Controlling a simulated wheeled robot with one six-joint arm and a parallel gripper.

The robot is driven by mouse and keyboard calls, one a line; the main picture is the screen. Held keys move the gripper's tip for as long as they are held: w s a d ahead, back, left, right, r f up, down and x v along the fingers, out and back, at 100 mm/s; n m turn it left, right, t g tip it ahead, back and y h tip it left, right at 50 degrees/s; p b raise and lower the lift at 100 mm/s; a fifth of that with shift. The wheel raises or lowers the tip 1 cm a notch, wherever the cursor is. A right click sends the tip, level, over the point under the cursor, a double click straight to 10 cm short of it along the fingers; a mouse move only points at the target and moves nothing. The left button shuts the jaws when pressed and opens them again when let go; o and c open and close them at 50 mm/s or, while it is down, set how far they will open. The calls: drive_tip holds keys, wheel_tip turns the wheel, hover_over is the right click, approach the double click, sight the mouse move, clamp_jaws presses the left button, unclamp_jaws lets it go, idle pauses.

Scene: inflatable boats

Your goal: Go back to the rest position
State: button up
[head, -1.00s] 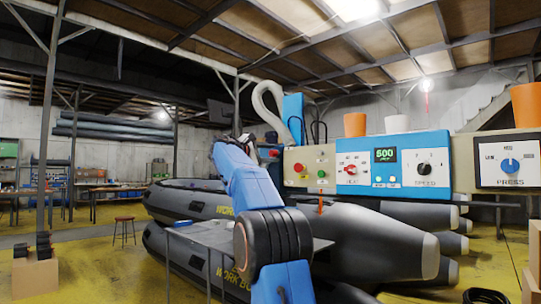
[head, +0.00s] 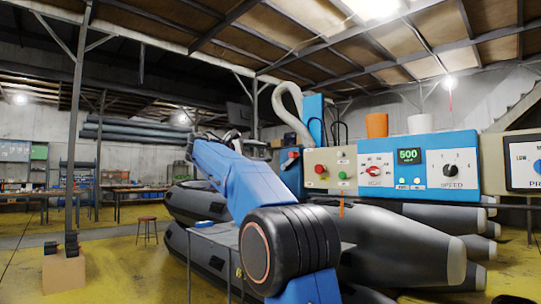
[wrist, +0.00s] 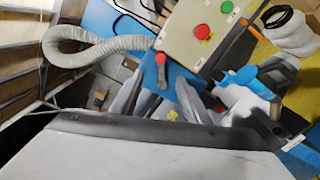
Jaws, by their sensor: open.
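My blue arm rises from the bottom of the head view and leans up and left. My gripper is small, dark and partly hidden at the arm's far end, in front of the back wall. In the wrist view, two grey fingers of my gripper (wrist: 157,98) stand apart, with nothing seen held between them. The control panel (head: 330,168) with red and green buttons is to the right of the arm. It also shows in the wrist view (wrist: 183,28), beyond the fingers.
A grey table (head: 212,240) with a small blue item stands behind the arm. Dark inflatable boats (head: 178,245) lie beyond it and to the right. A stool (head: 147,221) and a box with dumbbells (head: 64,272) are at left. Open yellow floor lies between them.

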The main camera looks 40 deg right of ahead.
drive_tip(key=shift+a, duration=0.6)
drive_tip(key=s+a+f+m+t+y, duration=0.1)
drive_tip(key=s+a+f+y, duration=0.5)
drive_tip(key=f, duration=1.3)
drive_tip(key=s+a+f+m+t+y, duration=0.1)
drive_tip(key=s+a+f+y, duration=0.5)
drive_tip(key=s+a+f, duration=0.8)
drive_tip(key=s+a+f+m+t+y, duration=0.1)
drive_tip(key=s+a+f+m+y, duration=0.2)
drive_tip(key=s+a+f+y, duration=0.3)
drive_tip(key=s+a+f, duration=0.2)
drive_tip(key=s+f, duration=0.5)
drive_tip(key=f, duration=0.2)
drive_tip(key=s+a+f, duration=0.3)
drive_tip(key=s+f, duration=0.4)
drive_tip(key=f, duration=0.2)
drive_tip(key=shift+s+f+m, duration=0.25)
drive_tip(key=shift+m, duration=0.05)
